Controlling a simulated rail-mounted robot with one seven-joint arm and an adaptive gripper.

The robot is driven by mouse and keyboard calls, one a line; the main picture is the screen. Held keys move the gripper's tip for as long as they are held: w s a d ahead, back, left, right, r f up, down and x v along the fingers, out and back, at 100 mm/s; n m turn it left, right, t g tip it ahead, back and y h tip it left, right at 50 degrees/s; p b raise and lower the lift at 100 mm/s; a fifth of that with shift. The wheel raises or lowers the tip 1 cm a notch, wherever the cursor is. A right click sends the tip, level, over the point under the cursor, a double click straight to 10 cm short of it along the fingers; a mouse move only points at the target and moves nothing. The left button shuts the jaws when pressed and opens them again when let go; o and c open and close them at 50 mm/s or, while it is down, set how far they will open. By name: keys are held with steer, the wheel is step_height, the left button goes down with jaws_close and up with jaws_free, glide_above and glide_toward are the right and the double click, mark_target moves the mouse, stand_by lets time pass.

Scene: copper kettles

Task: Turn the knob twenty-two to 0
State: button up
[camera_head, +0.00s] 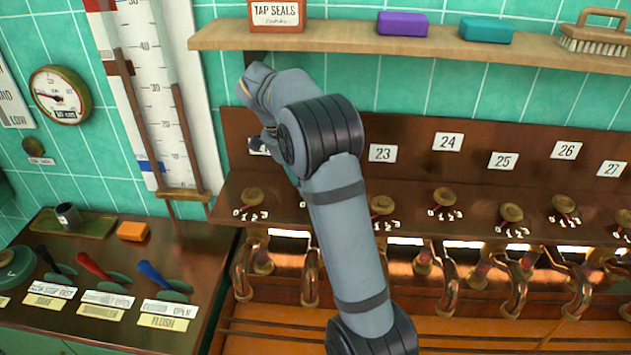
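A row of round brass knobs runs along the brown panel (470,180), under white number plates. The plates for 23 (383,153), 24 (447,141) and 25 (503,161) are readable. The knob under 23 (381,205) is in view. Plate and knob twenty-two are not visible; their place between 23 and the leftmost knob (251,197) is covered by my arm. The plate above the leftmost knob is mostly hidden. My arm rises from the bottom and bends at the upper left.
A shelf (350,42) above holds a tap seals box (276,14), purple and blue blocks and a brush. Copper pipes (445,285) curve below the knobs. A side bench at left carries colored levers (95,267) and an orange block (132,231).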

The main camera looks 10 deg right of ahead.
steer(key=shift+w+r, duration=0.15)
steer(key=shift+w, duration=0.05)
steer(key=o, duration=1.1)
steer(key=shift+s, duration=0.1)
steer(key=shift+f, duration=0.2)
